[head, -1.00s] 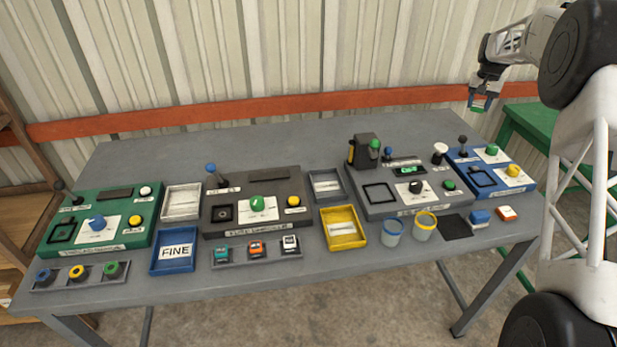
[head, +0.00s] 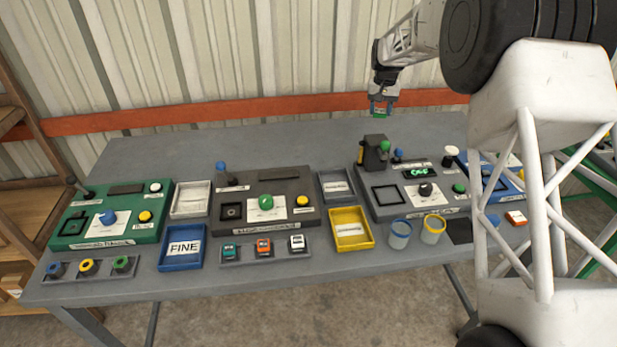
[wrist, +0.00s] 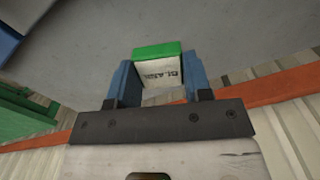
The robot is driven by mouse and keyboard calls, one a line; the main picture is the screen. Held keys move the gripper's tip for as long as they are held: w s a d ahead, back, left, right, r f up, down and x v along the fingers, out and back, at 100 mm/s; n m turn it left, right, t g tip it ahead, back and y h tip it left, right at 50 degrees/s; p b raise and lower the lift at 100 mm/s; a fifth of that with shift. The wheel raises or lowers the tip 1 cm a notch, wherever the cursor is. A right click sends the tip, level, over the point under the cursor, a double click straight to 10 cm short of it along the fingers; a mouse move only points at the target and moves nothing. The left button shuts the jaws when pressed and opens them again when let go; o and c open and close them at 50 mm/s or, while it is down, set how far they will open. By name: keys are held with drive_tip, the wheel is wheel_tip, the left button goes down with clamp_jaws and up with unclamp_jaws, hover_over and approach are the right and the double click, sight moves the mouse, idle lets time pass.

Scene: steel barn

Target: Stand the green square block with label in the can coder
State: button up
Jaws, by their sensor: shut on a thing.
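My gripper (head: 382,104) is raised above the back right of the table, well apart from the machines. Its blue fingers (wrist: 160,78) are shut on the green square block (wrist: 157,50), which shows a green face and a white label with dark letters. A little of the block's green (head: 379,112) shows below the fingers in the head view. I cannot read which machine is the can coder. The grey machine (head: 405,208) at the right has a square black-framed spot (head: 388,196), a lit green display and a dark post with a green knob.
A green machine (head: 70,228), a dark grey machine (head: 283,187) and a partly hidden blue one (head: 508,196) share the table (head: 300,138). Yellow (head: 334,243), blue (head: 182,262) and grey trays and two cups (head: 433,236) stand among them. The back of the table is clear.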

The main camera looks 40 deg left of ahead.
drive_tip(key=s+a+f+n, duration=0.2)
drive_tip(key=s+a, duration=1)
drive_tip(key=s, duration=0.2)
drive_tip(key=n, duration=0.2)
hover_over(278, 161)
drive_tip(key=s+d, duration=0.3)
drive_tip(key=shift+w+a+f, duration=0.15)
drive_tip(key=shift+f, duration=0.2)
drive_tip(key=shift+w+a+f, duration=0.1)
drive_tip(key=shift+f, duration=0.25)
drive_tip(key=shift+f, duration=0.15)
drive_tip(key=shift+f, duration=2.35)
drive_tip(key=shift+f, duration=2.5)
drive_tip(key=shift+f, duration=0.15)
